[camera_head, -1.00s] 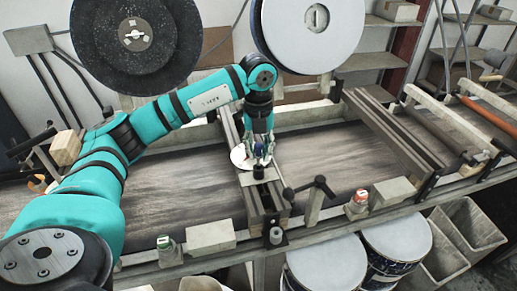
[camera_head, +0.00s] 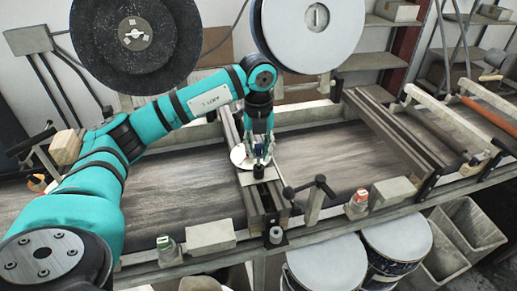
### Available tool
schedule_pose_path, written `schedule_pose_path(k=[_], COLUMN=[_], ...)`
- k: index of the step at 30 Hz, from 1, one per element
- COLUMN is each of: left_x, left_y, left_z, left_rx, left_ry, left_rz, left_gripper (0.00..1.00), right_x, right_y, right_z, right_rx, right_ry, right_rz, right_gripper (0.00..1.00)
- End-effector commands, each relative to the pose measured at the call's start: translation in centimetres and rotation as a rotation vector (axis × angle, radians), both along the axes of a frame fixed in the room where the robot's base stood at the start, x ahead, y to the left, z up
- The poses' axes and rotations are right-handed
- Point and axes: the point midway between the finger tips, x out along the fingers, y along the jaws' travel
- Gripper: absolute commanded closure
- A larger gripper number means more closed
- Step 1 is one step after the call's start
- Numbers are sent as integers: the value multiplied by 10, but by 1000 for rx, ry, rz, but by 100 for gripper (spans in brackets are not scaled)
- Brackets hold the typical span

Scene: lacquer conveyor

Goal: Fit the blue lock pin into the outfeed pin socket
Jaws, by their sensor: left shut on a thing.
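My left gripper (camera_head: 259,158) points down over the cross rail of the conveyor, near the middle of the picture. It is shut on the blue lock pin (camera_head: 259,148), of which only a small blue part shows between the fingers. Just below the fingertips a dark round piece (camera_head: 259,172) stands on a pale block on the rail; it may be the pin's lower end or the socket, I cannot tell which. A white disc (camera_head: 238,155) lies behind and left of the fingers. My right gripper is not in view.
The dark conveyor belt (camera_head: 160,185) is clear on both sides of the rail. A black-handled clamp (camera_head: 312,190) stands right of it. Red (camera_head: 357,203) and green (camera_head: 166,245) buttons sit on the front edge.

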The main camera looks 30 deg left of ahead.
Motion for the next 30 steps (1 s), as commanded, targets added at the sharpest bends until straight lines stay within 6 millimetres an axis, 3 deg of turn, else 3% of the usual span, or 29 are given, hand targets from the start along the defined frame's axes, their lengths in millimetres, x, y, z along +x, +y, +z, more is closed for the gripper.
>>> schedule_pose_path(k=[30], left_x=[0], left_y=[0], left_z=[-27], left_rx=[1], left_ry=[1], left_rz=[0], left_gripper=[100], right_x=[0], right_y=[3], right_z=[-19], right_rx=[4], right_ry=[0], right_rz=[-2], right_gripper=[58])
